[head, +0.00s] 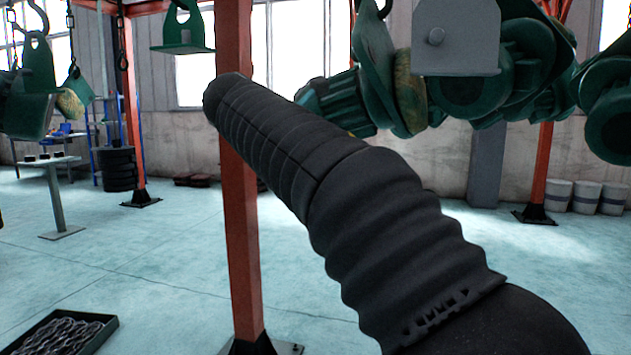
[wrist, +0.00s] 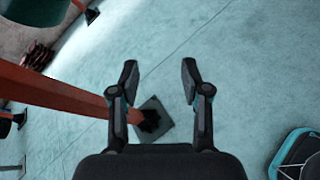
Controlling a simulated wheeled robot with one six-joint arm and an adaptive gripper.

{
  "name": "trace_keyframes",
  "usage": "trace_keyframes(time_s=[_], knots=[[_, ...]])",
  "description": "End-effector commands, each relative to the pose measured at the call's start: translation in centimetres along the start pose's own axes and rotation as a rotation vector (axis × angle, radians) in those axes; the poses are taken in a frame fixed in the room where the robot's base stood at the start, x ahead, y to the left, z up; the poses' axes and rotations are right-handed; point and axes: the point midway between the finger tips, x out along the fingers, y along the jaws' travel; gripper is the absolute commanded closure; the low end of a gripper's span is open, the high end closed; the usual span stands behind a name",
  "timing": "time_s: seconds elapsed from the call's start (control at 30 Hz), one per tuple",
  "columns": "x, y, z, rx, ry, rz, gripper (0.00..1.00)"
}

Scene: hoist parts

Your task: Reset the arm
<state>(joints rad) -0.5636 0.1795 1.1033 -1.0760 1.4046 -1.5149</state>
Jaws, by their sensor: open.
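My gripper (wrist: 158,82) shows in the wrist view with its two fingers spread apart. It is open and nothing is between the fingertips. Below it is bare floor, and the orange post's dark foot plate (wrist: 153,122) shows between and beyond the fingers. In the head view my arm in its black ribbed sleeve crosses the middle from lower right to upper left. The gripper itself cannot be made out in the head view.
An orange post (head: 236,190) stands behind my arm. Green hoist parts (head: 470,75) hang at upper right, others (head: 30,90) at upper left. A dark tray of chain (head: 60,335) lies at lower left. A small table (head: 48,163) stands far left. The pale floor is mostly clear.

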Motion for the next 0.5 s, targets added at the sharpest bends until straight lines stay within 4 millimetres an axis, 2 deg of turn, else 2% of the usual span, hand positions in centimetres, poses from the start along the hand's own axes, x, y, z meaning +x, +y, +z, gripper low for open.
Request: trace_keyframes(time_s=[0.1, 0.17, 0.27, 0.37, 0.47, 0.5], knots=[[0.0, 0.5, -0.4, 0.125, 0.020, 0.023, 0.53], [0.2, 0.8, -1.6, 0.200, 0.053, 0.030, 0.53], [1.2, 0.7, -5.4, 0.315, 0.133, 0.018, 0.53], [1.8, -0.4, -9.5, 0.438, 0.228, -0.019, 0.53], [2.2, -3.0, -13.2, 0.593, 0.329, -0.090, 0.53], [2.4, -4.5, -14.5, 0.664, 0.367, -0.131, 0.53]])
